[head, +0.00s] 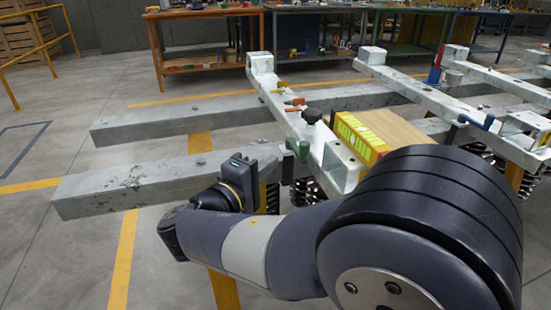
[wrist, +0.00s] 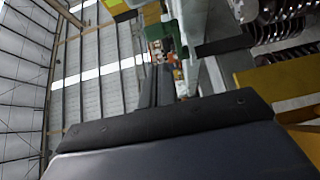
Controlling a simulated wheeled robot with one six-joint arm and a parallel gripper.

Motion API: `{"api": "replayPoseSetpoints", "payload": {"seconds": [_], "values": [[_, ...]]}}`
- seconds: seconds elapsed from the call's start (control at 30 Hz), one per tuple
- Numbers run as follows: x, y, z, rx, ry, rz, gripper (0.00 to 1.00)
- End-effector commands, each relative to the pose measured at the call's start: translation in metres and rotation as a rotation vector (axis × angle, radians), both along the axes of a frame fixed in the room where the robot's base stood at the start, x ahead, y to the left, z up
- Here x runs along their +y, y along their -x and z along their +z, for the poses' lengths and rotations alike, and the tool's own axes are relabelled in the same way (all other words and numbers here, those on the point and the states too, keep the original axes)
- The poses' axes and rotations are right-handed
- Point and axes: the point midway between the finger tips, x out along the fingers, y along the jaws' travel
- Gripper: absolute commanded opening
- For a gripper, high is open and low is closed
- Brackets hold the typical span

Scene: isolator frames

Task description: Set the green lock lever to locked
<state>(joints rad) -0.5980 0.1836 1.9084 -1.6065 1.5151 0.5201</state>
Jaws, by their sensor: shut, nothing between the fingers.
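The green lock lever (head: 301,149) sits on the near part of the pale frame beam, with its handle turned toward the lower left. In the wrist view the green lever (wrist: 179,36) shows at the top, just beyond and right of my fingertips. My gripper (head: 270,158) is beside the lever on its left in the head view, but contact cannot be told. In the wrist view my gripper (wrist: 159,72) has its dark fingers together, with nothing seen between them.
The pale beam (head: 286,118) also carries orange levers (head: 295,108) and a black knob (head: 312,115). A yellow-marked box (head: 362,133) stands right of it. Thick grey rails (head: 125,184) cross below, and coil springs (head: 307,191) hang nearby. Open floor lies at the left.

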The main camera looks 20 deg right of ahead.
Motion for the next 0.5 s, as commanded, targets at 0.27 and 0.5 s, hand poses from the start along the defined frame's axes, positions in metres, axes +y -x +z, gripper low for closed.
{"api": "replayPoseSetpoints", "payload": {"seconds": [0.27, 0.5], "values": [[0.033, 0.03, 0.002, 0.001, 0.001, 0.008, 0.0], [0.049, 0.047, 0.001, 0.0, -0.001, 0.005, 0.0]]}}
